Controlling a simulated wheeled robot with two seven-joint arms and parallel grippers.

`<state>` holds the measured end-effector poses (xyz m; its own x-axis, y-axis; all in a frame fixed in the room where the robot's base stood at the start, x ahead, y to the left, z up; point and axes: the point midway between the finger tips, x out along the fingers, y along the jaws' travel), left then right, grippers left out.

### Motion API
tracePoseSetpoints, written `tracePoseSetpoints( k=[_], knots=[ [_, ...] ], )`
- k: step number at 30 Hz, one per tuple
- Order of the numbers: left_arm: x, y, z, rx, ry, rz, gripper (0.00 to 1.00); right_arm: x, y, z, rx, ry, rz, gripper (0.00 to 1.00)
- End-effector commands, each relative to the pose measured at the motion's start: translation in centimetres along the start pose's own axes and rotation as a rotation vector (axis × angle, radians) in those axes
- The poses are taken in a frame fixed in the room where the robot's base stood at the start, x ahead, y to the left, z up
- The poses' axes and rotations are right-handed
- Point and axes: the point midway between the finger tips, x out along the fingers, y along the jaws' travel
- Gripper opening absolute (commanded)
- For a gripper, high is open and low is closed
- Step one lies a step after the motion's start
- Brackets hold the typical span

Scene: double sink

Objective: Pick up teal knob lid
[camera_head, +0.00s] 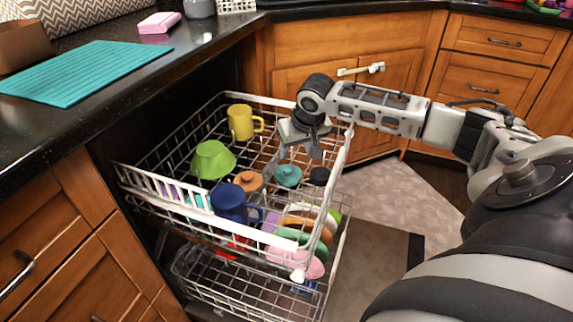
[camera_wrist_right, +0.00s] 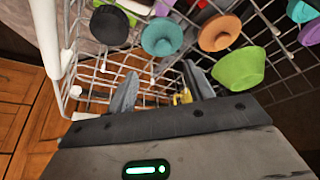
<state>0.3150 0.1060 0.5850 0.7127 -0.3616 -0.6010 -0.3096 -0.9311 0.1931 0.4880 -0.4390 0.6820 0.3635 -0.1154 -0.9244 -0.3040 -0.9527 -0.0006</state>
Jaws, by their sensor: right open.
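The teal knob lid (camera_head: 288,175) lies in the upper dishwasher rack, between an orange knob lid (camera_head: 248,181) and a black knob lid (camera_head: 319,176). In the right wrist view the teal knob lid (camera_wrist_right: 162,37) shows whole near the top, beyond my fingertips. My right gripper (camera_head: 300,147) is open and empty, above the rack just behind the teal lid in the head view. Its two fingers (camera_wrist_right: 160,85) stand apart in the wrist view, short of the lid. My left gripper is not in view.
The upper rack (camera_head: 145,178) also holds a yellow mug (camera_head: 242,122), a green bowl (camera_head: 212,160) and a blue mug (camera_head: 229,202). Several plates stand in the lower rack. A dark counter with a teal mat (camera_head: 85,72) is at left. Wooden cabinets are behind.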

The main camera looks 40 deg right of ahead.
Motion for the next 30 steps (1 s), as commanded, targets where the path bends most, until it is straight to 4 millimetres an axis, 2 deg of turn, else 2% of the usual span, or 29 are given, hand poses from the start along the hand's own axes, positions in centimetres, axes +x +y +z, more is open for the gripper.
tracePoseSetpoints(
  k=[1, 3, 13, 16, 19, 23, 29, 30],
  knots=[
    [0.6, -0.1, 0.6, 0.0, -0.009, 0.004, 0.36, 1.4, -0.1, 0.1, 0.002, -0.001, -0.001, 0.53],
    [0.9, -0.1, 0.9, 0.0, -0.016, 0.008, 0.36, 2.4, -0.1, 0.1, 0.001, 0.001, 0.0, 0.53],
    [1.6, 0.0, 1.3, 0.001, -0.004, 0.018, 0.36, 5.3, -0.3, 0.1, -0.001, 0.0, -0.001, 0.53],
    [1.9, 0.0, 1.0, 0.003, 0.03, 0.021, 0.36, 7.0, -0.6, 0.1, -0.001, 0.002, -0.002, 0.53],
    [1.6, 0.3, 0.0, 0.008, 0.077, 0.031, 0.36, 8.3, -0.6, 0.1, 0.0, 0.001, 0.0, 0.53],
    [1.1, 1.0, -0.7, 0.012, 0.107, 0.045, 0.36, 9.1, -0.6, 0.1, -0.002, 0.002, 0.0, 0.53],
    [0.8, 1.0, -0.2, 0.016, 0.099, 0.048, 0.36, 9.0, -0.6, 0.0, -0.003, 0.002, 0.0, 0.53],
    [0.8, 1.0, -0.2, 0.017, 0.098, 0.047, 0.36, 9.0, -0.6, 0.0, -0.003, 0.002, 0.0, 0.5]
  ],
)
